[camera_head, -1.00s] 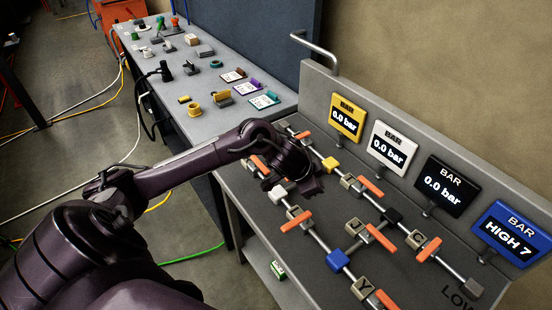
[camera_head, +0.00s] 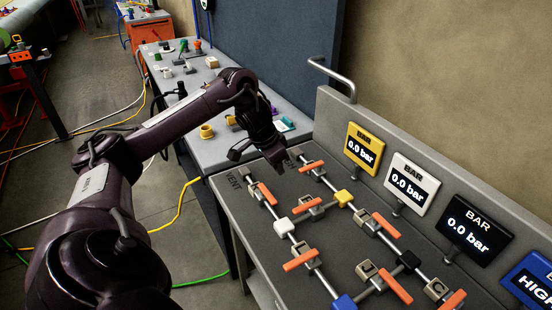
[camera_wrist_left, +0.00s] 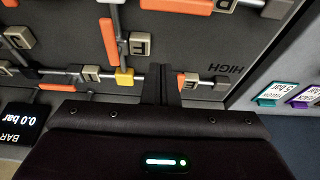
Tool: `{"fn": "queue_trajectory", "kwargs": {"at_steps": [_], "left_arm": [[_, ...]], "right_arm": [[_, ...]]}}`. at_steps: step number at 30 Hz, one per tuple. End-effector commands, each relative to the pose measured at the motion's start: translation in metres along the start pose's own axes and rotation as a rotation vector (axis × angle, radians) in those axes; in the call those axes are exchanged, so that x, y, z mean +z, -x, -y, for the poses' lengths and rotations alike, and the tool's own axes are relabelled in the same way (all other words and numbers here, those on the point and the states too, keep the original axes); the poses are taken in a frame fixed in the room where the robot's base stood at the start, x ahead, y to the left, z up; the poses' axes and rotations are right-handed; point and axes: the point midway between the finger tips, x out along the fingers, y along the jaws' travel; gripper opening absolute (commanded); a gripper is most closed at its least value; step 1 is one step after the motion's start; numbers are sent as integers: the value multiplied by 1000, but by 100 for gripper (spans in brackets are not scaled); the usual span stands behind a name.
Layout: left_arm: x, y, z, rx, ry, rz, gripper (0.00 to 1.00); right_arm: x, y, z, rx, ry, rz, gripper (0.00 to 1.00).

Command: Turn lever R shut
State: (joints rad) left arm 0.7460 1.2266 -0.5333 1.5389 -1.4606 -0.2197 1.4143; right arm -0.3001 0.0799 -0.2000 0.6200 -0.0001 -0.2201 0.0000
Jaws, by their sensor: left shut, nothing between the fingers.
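Several orange levers sit on lettered blocks along pipes on the grey panel (camera_head: 335,235). I cannot read an R on any of them for certain. One orange lever (camera_head: 312,166) lies on the pipe past the yellow block (camera_head: 344,198), at the panel's far end. My left gripper (camera_head: 277,162) is shut and empty, above the far edge of the panel, to the left of that lever. In the left wrist view, its closed fingers (camera_wrist_left: 163,84) show between the yellow block (camera_wrist_left: 124,77) and an orange lever (camera_wrist_left: 180,82). Contact cannot be told.
Displays stand along the panel's right side, including a yellow one (camera_head: 365,149) reading 0.0 bar. A metal handle (camera_head: 332,74) rises at the far corner. Behind is a bench (camera_head: 205,150) with small parts and cards.

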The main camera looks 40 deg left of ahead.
Motion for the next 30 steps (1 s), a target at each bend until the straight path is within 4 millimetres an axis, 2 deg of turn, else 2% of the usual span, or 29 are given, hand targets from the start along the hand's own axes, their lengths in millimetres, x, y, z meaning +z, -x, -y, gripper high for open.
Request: {"fn": "queue_trajectory", "kwargs": {"at_steps": [7,9,14,21,30], "left_arm": [[2,-50,-3,8,2,2,0],[0,-59,-2,6,2,5,0],[1,-94,-2,5,2,4,0],[29,-83,0,-1,-2,6,0],[38,-80,0,0,-1,1,0]], "right_arm": [[1,-17,0,0,0,0,0],[1,-7,0,0,0,0,0],[0,0,0,-1,0,0,0],[-2,16,0,-1,-1,-1,0],[-2,20,0,-1,-1,-1,0]]}}
